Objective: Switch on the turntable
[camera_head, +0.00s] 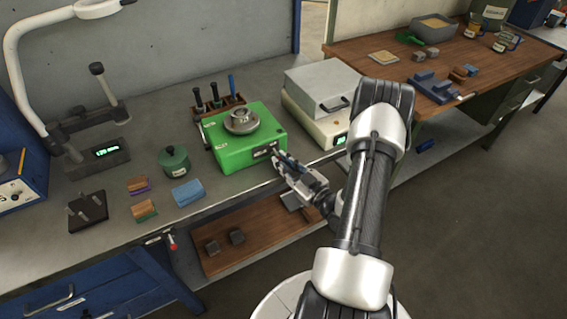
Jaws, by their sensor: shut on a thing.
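The turntable (227,148) is a bright green box on the grey bench, with a round metal disc (241,121) on top. A dark panel (262,152) is on its front face, near the right end. My gripper (277,160) reaches in from the right, with its fingertips at the right end of this panel. The fingers are shut on a small control there. The fingers hide the control, so I cannot tell its shape or position.
A grey-lidded device (322,88) stands right of the turntable, close to my arm. A tool rack (218,104) is behind it. A wooden shelf (255,240) lies below the bench.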

